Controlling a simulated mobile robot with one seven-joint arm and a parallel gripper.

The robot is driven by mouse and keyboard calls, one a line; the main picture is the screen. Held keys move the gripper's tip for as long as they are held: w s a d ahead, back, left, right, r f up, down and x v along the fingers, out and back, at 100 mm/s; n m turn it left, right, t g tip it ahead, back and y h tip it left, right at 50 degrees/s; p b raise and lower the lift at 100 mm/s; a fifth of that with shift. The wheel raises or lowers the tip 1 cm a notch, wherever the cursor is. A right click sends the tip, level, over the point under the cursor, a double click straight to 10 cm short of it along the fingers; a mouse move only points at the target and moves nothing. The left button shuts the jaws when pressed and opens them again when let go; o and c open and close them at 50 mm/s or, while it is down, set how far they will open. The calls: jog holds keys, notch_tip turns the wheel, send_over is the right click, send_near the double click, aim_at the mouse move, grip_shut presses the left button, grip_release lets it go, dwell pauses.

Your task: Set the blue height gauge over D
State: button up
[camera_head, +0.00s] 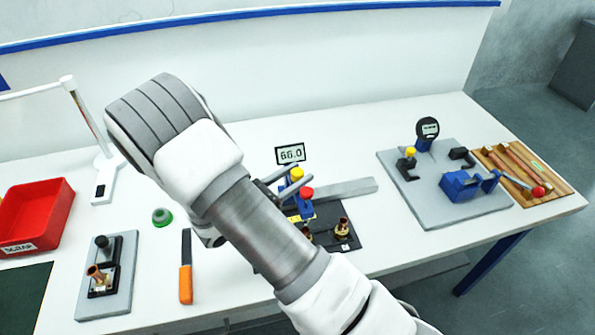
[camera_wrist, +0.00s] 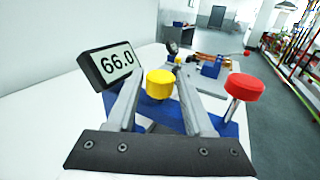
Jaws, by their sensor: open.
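The blue height gauge (camera_head: 304,208) stands at the table's middle, partly behind my arm in the head view. It has a display (camera_head: 290,153) reading 66.0, a yellow knob (camera_head: 297,174) and a red knob (camera_head: 306,192). In the wrist view the display (camera_wrist: 117,62) is at left and the red knob (camera_wrist: 231,87) at right. My gripper (camera_wrist: 158,80) is open, its fingers on either side of the yellow knob (camera_wrist: 160,84); I cannot tell whether they touch it. No letter D is readable.
A grey bar (camera_head: 350,188) and brass fittings (camera_head: 341,229) on a dark plate are by the gauge. A grey board (camera_head: 440,207) with blue clamp parts and a wooden tray (camera_head: 555,186) are right. A red scrap bin (camera_head: 32,215), a fixture (camera_head: 108,275) and an orange-handled tool (camera_head: 186,284) are left.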

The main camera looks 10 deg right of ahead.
jog(key=shift+w+d, duration=0.1)
jog(key=shift+d, duration=0.15)
grip_shut()
dwell(1.4)
